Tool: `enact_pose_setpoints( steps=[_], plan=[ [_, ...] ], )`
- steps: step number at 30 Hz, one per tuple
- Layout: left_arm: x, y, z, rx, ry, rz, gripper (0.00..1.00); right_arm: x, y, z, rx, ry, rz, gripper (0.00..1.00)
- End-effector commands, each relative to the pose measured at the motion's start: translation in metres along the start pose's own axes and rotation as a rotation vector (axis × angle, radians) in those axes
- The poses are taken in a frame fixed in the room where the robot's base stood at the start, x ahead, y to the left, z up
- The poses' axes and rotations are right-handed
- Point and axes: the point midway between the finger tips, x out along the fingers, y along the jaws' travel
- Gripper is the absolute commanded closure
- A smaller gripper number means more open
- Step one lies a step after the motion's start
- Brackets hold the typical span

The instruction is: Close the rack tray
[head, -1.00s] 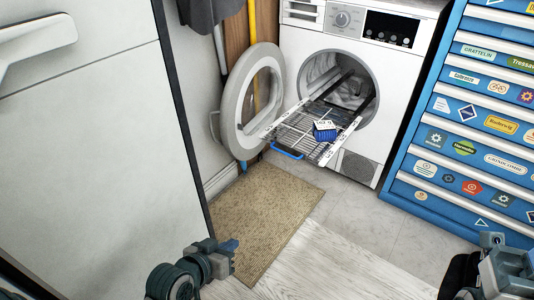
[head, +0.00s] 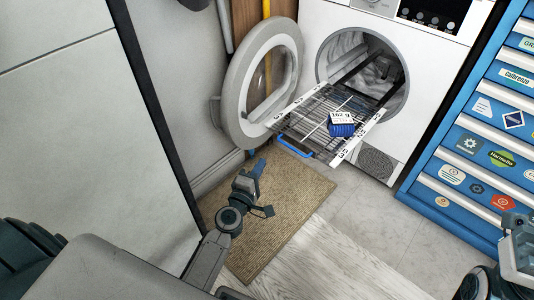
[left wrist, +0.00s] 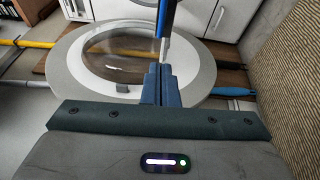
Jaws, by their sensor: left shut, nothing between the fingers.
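The rack tray (head: 310,112) is a wire rack with white printed side rails. It sticks out of the round opening of the white machine, with a blue handle (head: 294,147) along its front edge. A small blue block with a white label (head: 342,126) rests on it. My left gripper (head: 257,167) is shut and empty, below and left of the handle, apart from it in the head view. In the left wrist view, the shut fingers (left wrist: 161,82) point toward a blue upright bar that looks like the handle. My right gripper (head: 516,232) is partly visible at the right edge; its fingers are unclear.
The machine's round door (head: 237,100) stands open left of the tray. A tan mat (head: 300,192) lies on the floor below. A blue tool chest with stickers (head: 470,165) stands at the right. A grey cabinet panel (head: 90,150) fills the left. Floor is clear in front.

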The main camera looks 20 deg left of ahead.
Motion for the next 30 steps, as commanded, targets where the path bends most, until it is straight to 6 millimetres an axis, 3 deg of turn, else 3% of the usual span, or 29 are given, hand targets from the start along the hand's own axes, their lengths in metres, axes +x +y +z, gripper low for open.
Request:
enact_pose_setpoints(
  steps=[9,15,30],
  plan=[
    [0.058,0.003,0.001,0.002,-0.003,0.003,1.00,0.005,0.000,0.000,0.005,-0.003,-0.007,0.64],
    [0.081,0.002,0.001,0.002,-0.003,0.002,1.00,0.005,0.000,0.000,0.005,-0.003,-0.007,0.64],
    [0.088,0.001,0.001,0.004,-0.004,0.001,1.00,0.004,0.000,-0.001,0.005,-0.003,-0.007,0.64]
  ],
)
